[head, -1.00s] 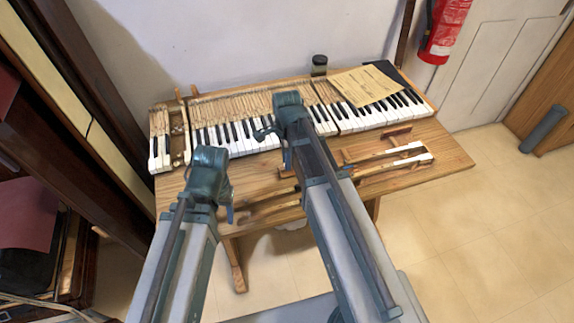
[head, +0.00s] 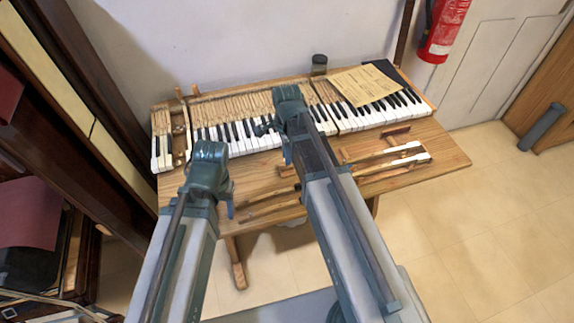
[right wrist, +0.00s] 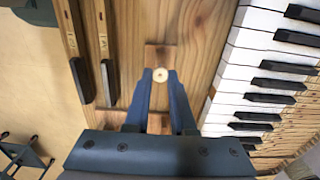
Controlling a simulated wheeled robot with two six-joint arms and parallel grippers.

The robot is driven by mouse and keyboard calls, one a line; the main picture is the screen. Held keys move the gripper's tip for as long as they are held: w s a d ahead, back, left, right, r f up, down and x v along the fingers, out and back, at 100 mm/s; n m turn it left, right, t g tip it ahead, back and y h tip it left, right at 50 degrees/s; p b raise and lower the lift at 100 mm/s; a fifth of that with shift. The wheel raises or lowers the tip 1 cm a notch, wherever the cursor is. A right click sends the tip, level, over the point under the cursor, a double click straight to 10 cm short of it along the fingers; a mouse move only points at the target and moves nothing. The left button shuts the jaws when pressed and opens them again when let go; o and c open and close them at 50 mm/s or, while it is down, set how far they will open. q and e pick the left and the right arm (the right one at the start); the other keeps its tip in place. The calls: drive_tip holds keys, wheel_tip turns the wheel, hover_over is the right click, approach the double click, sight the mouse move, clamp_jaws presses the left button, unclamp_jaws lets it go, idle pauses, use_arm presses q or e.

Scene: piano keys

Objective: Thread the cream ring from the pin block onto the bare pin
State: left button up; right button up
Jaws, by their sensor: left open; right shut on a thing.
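My right gripper (right wrist: 160,76) is shut on the cream ring (right wrist: 160,74), a small pale disc with a dark centre, between its fingertips. Below it is a brown wooden block (right wrist: 160,55), seemingly the pin block; whether the ring is clear of a pin I cannot tell. In the head view my right gripper (head: 287,153) is over the table between keyboard and loose keys, largely hidden by its own arm. The block's edge (head: 286,171) shows there. The gap near the keyboard's left end (head: 180,134) has no keys; its pins are too small to make out.
The keyboard (head: 240,134) runs along the wooden table (head: 437,158). Loose keys (head: 400,160) and a small wooden piece (head: 397,132) lie on the right; a paper sheet (head: 366,84) and a dark jar (head: 319,64) are at the back.

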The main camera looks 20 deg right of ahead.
use_arm(q)
wheel_tip(320, 180, up, 6)
drive_tip(key=p, duration=0.5)
drive_tip(key=shift+p, duration=0.35)
